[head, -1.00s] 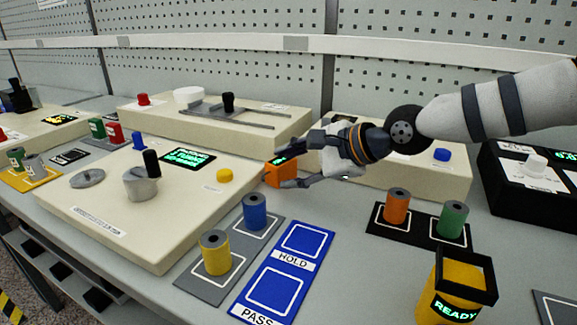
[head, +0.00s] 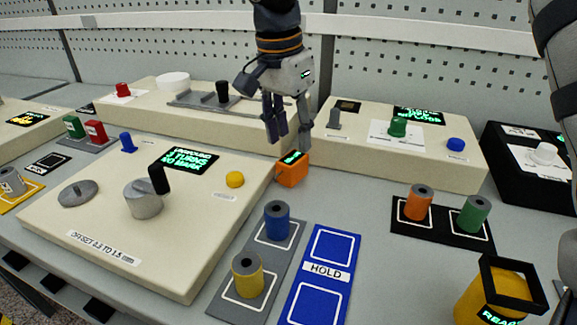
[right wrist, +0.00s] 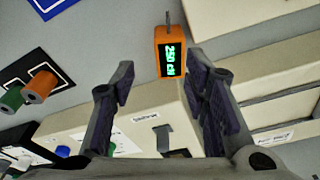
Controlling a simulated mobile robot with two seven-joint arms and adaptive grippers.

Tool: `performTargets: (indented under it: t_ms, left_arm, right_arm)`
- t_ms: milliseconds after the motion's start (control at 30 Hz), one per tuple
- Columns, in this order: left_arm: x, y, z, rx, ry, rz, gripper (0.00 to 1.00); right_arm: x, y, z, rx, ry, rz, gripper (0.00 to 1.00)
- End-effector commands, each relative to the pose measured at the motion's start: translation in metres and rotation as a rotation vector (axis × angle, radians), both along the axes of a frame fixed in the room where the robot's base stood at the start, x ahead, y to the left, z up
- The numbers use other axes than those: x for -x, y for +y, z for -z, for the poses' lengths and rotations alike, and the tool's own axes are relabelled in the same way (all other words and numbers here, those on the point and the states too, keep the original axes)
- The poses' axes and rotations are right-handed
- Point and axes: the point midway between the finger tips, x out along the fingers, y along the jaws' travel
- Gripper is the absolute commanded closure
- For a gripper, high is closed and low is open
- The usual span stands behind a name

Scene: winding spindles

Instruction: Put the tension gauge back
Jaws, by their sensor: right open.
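The tension gauge is a small orange box (head: 291,173) with a lit green display on its top. It sits on the grey bench beside the right end of the front cream machine, next to the yellow button. My right gripper (head: 290,143) points down just above and behind it, fingers spread and empty. In the right wrist view, the gauge (right wrist: 169,58) reads about 250 cN and lies beyond the fingertips (right wrist: 160,76), apart from them. My left gripper is not in view.
A blue HOLD mat (head: 327,272) and a grey mat with blue (head: 277,221) and yellow (head: 247,276) spools lie in front. Orange (head: 418,203) and green (head: 472,214) spools stand on a black mat to the right. Bare bench lies between these mats.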

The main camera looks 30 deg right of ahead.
Motion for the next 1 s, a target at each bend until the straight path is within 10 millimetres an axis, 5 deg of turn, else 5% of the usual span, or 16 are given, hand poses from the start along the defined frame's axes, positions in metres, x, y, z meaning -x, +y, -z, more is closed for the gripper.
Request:
performTargets:
  t_ms: [433,733,867,1000]
  left_arm:
    - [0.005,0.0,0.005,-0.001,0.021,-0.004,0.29]
    - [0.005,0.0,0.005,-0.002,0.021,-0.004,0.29]
    - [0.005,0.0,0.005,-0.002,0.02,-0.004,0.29]
    - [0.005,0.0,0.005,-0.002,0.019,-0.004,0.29]
  right_arm:
    - [-0.004,-0.023,0.075,-0.001,0.011,-0.001,0.58]
    - [-0.006,-0.023,0.079,0.0,0.002,-0.002,0.58]
    - [-0.006,-0.023,0.078,-0.001,0.0,-0.001,0.86]
    - [-0.006,-0.023,0.077,-0.001,-0.004,-0.002,0.91]
